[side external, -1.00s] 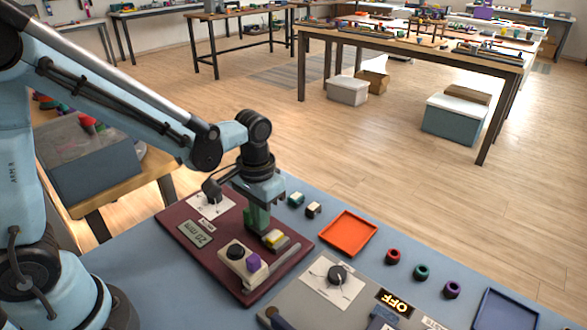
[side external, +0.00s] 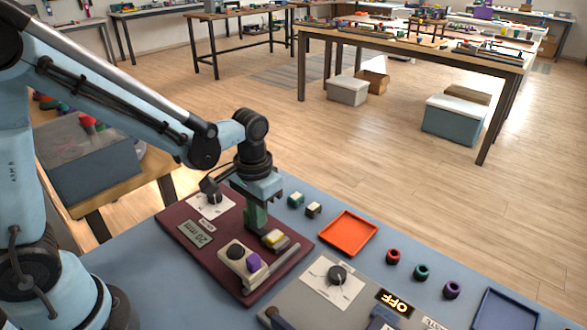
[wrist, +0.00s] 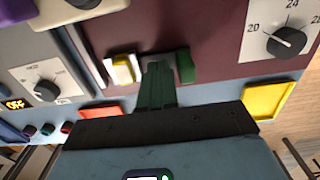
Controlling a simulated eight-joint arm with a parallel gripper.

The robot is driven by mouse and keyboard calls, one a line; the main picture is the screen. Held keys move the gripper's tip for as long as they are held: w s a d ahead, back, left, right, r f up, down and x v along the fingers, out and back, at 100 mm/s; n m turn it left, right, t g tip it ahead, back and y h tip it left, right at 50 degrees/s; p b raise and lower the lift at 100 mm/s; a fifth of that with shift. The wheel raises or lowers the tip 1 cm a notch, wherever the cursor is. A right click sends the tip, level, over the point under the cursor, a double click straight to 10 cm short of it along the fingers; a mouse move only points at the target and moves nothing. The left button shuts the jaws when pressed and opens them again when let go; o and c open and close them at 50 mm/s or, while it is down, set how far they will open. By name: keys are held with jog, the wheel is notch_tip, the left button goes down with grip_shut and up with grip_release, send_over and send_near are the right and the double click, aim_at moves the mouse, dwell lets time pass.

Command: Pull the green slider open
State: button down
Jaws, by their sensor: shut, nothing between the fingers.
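The green slider (wrist: 185,66) shows in the wrist view as a dark green block on the maroon panel (wrist: 215,45). In the side view it is mostly hidden by my gripper (side external: 258,222), and I cannot tell how far along it sits. My gripper, with green fingers, points down at the panel, its fingers together and empty. In the wrist view the fingertips (wrist: 158,64) are just left of the green slider, very close; I cannot tell if they touch it.
A yellow-and-white block (side external: 274,238) stands beside my fingers on the panel. The panel also carries a display reading 20 mm (side external: 196,233), a dial (side external: 212,200) and a white block with black and purple knobs (side external: 243,260). An orange tray (side external: 347,234) lies to the right.

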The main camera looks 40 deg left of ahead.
jog(key=shift+a, duration=1.7)
jog(key=shift+d, duration=0.25)
jog(key=shift+d, duration=0.4)
notch_tip(320, 180, up, 11)
dwell(0.3)
jog(key=shift+s, duration=0.1)
